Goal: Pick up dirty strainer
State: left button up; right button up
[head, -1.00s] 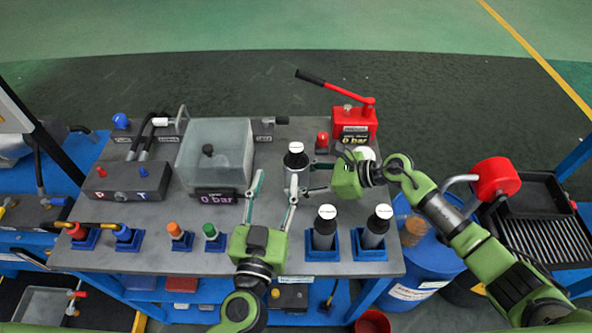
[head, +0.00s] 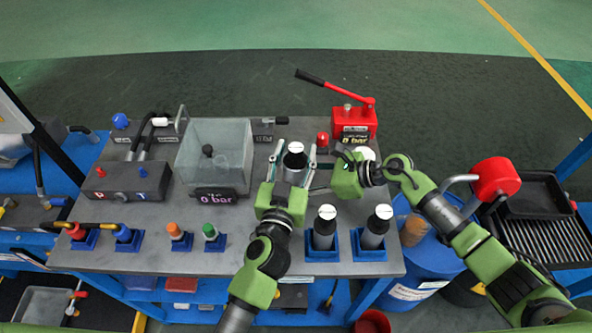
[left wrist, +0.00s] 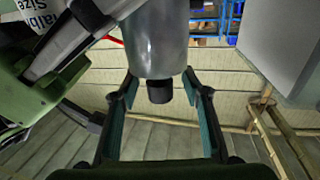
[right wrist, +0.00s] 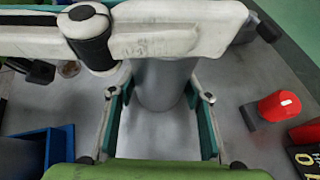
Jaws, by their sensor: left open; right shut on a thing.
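A grey cylinder with a black-and-white cap (head: 295,158), which looks like the strainer, stands upright above the middle of the table. My right gripper (head: 316,178) is shut on it from the right; the right wrist view shows its grey body (right wrist: 165,88) between the fingers. My left gripper (head: 296,149) is open, with one finger on each side of the cylinder. In the left wrist view the cylinder's metal body (left wrist: 158,40) and a dark stub lie between the spread fingers. Whether the left fingers touch it cannot be told.
Two similar capped cylinders (head: 324,233) (head: 375,230) stand in blue holders at the front right. A clear tank (head: 215,150) is close on the left, and a red hand pump (head: 355,122) is behind right. Orange and green plugs (head: 178,236) sit at the front.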

pick_arm(q)
jog(key=shift+w+d, duration=0.1)
jog(key=shift+w, duration=0.15)
grip_shut()
notch_tip(320, 180, up, 18)
dwell(0.6)
pick_arm(e)
jog(key=o, duration=1.1)
